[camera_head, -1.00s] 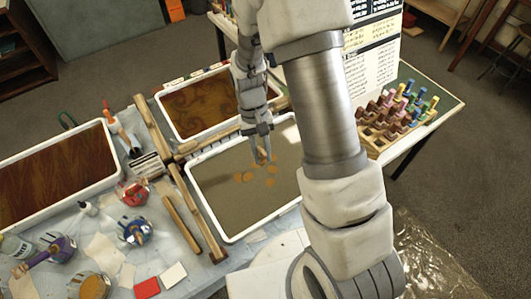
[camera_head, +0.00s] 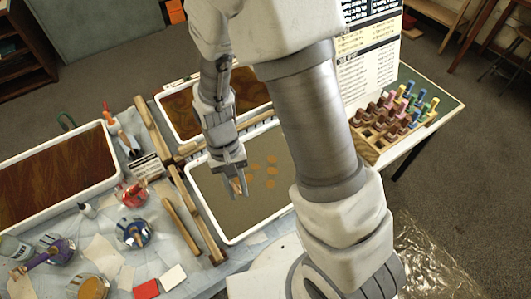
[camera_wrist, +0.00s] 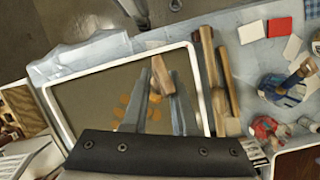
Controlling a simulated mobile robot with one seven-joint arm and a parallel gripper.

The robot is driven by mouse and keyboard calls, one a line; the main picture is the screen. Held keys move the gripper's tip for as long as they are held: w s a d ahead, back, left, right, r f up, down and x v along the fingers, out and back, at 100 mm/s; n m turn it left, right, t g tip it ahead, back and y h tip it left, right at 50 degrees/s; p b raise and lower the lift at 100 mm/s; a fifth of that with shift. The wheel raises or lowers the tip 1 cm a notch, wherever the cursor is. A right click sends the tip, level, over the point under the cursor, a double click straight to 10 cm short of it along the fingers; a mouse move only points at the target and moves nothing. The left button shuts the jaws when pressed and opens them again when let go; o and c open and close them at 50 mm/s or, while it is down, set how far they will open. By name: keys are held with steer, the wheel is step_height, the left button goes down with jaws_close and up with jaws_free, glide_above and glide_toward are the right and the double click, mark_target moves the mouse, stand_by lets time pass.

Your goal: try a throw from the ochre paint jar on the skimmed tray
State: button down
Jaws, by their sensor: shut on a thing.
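The tray with a plain grey-brown bath (camera_head: 236,222) lies in the middle of the table, with several ochre spots (camera_head: 271,171) afloat on it. My gripper (camera_head: 238,186) is low over the left part of this tray, shut on a small tan, wooden-looking tool (camera_wrist: 161,76). The tool's lower end is hard to make out, and I cannot tell if it touches the bath. The tray's white rim (camera_wrist: 110,65) also shows in the wrist view. The ochre paint jar (camera_head: 93,288) stands at the table's near left, partly cut off by the frame's bottom edge.
Red (camera_head: 132,194), blue (camera_head: 134,233) and purple (camera_head: 55,250) paint jars stand left of the tray. Wooden bars (camera_head: 181,222) lie along its left side. Two more trays hold brown patterned baths (camera_head: 50,180). A bottle rack (camera_head: 395,125) stands at the right.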

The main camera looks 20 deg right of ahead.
steer(key=shift+s+a, duration=0.1)
steer(key=shift+s, duration=0.05)
step_height(320, 180, down, 5)
steer(key=b, duration=0.4)
step_height(320, 180, up, 5)
steer(key=p, duration=0.4)
steer(key=shift+r, duration=0.1)
stand_by(0.9)
